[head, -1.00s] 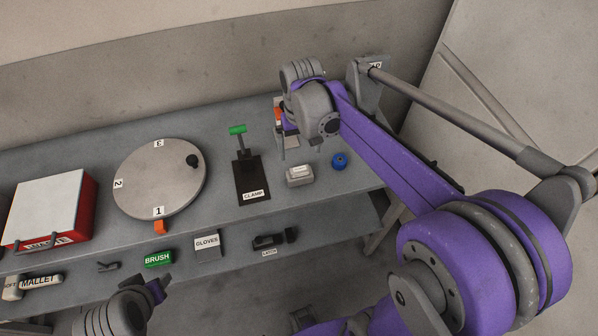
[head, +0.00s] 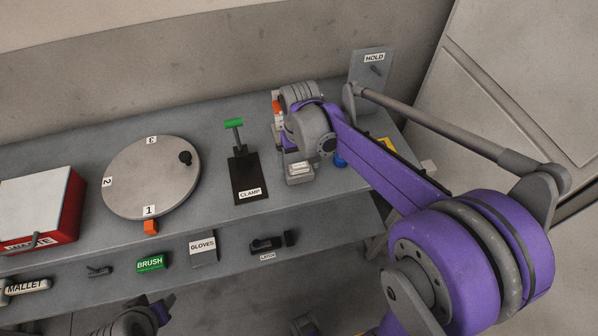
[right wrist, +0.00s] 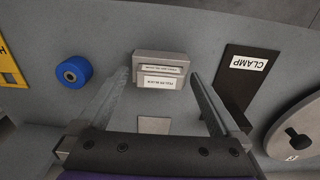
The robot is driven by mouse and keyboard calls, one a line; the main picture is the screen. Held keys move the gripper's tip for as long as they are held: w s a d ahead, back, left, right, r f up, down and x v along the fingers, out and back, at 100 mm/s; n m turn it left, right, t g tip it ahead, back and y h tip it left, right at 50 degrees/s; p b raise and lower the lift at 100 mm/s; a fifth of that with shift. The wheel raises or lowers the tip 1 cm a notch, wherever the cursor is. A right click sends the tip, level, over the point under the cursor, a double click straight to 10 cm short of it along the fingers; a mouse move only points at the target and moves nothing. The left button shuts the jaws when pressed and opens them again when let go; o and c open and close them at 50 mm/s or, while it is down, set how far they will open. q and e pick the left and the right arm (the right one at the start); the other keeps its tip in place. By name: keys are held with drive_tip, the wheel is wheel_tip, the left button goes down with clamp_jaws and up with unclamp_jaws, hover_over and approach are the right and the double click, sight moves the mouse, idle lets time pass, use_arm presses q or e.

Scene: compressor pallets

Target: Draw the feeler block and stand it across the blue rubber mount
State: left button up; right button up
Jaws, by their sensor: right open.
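The feeler block (right wrist: 164,68) is a light grey block with white labels on the bench. Whether it sits in a holder is hard to tell. My right gripper (right wrist: 158,77) is open, with its fingers apart on either side of the block's near part; I cannot tell whether they touch it. In the head view the block (head: 300,171) shows just below my right gripper. The blue rubber mount (right wrist: 75,71) is a short round cylinder with a hole, left of the gripper in the wrist view. In the head view the mount (head: 340,160) is partly hidden by my right arm. My left gripper's fingers are not visible.
A black clamp plate (head: 249,180) with a green handle stands left of the block. Further left are a numbered turntable (head: 150,180) and a red box (head: 67,210). A yellow item (right wrist: 10,78) lies beyond the mount.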

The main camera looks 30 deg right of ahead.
sight(299, 166)
idle(0.9)
clamp_jaws()
idle(0.4)
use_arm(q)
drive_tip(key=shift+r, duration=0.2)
use_arm(e)
drive_tip(key=shift+r, duration=0.2)
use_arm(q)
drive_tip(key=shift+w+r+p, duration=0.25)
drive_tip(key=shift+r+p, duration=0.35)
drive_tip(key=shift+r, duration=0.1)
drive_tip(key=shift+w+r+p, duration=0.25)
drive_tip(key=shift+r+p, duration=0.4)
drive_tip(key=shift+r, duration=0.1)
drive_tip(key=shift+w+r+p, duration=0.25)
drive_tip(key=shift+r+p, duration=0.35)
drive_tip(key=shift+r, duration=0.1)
use_arm(e)
drive_tip(key=shift+r, duration=2.85)
drive_tip(key=shift+s, duration=0.1)
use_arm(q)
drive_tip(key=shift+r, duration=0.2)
use_arm(e)
drive_tip(key=shift+r, duration=0.3)
